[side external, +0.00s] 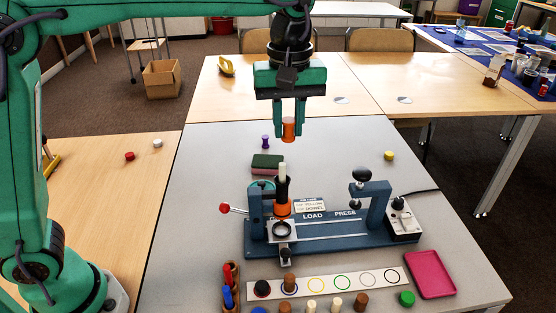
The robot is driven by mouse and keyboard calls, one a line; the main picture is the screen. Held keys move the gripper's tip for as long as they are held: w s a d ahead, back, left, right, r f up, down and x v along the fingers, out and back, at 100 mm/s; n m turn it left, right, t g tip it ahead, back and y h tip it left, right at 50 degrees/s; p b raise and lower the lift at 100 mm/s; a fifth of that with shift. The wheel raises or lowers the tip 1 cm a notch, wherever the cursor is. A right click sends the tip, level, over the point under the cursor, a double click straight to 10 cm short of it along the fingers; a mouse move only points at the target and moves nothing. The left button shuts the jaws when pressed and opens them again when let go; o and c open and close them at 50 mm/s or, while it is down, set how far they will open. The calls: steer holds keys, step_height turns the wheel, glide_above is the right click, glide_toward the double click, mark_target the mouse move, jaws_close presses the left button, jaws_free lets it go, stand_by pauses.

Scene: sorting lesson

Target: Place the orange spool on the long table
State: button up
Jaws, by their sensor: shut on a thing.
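My gripper (289,131) points straight down and is shut on the orange spool (289,127). The spool is upright between the two green fingers, its lower end showing below them. It appears to be held in the air above the far part of the grey-topped table (340,140). Wooden-topped tables stand behind it (440,85) and at the left (110,220). I cannot tell from the picture which of these is the long table.
A blue load press (330,225) with a red-knobbed lever stands mid-table. A green block (267,164), a purple spool (266,142) and a yellow piece (389,156) lie nearby. A white strip with coloured rings (330,284) and a pink tray (430,274) are in front.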

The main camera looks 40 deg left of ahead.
steer(key=w+a+n, duration=0.2)
steer(key=a+n, duration=0.2)
steer(key=a, duration=0.6)
steer(key=n, duration=1.1)
glide_above(152, 176)
step_height(152, 176, down, 25)
steer(key=shift+f, duration=0.15)
steer(key=shift+f, duration=0.1)
steer(key=shift+f, duration=1.9)
steer(key=shift+f, duration=0.1)
